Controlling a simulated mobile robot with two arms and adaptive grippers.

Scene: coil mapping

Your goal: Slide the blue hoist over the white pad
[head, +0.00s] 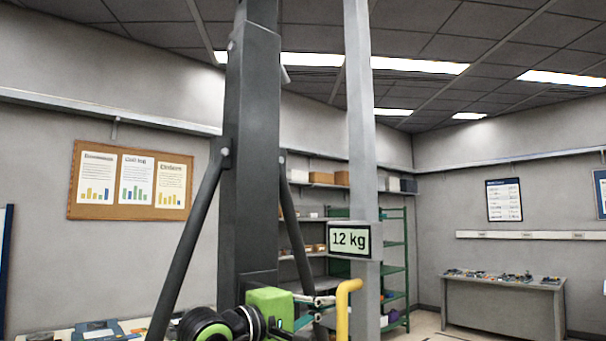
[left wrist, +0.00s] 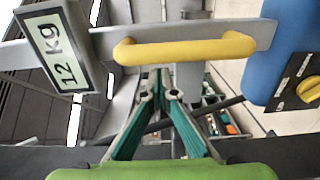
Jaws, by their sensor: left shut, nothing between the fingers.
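The blue hoist body (left wrist: 284,45) shows at the right edge of the left wrist view, with a dark panel and a yellow knob. A yellow handle (left wrist: 185,48) is fixed to a grey bar beside it. The handle also shows low in the head view (head: 343,312), in front of a grey post. My left gripper (left wrist: 159,88) is shut and empty, its fingertips close to the handle with no grip on it. In the head view the left gripper (head: 322,300) is just left of the handle. My right gripper and the white pad are not in view.
A display reading 12 kg (head: 349,240) is mounted on the grey post (head: 361,130). A green shelf rack (head: 396,265) stands behind. A table with small parts (head: 500,303) stands at the right wall. A corkboard (head: 130,180) hangs at left.

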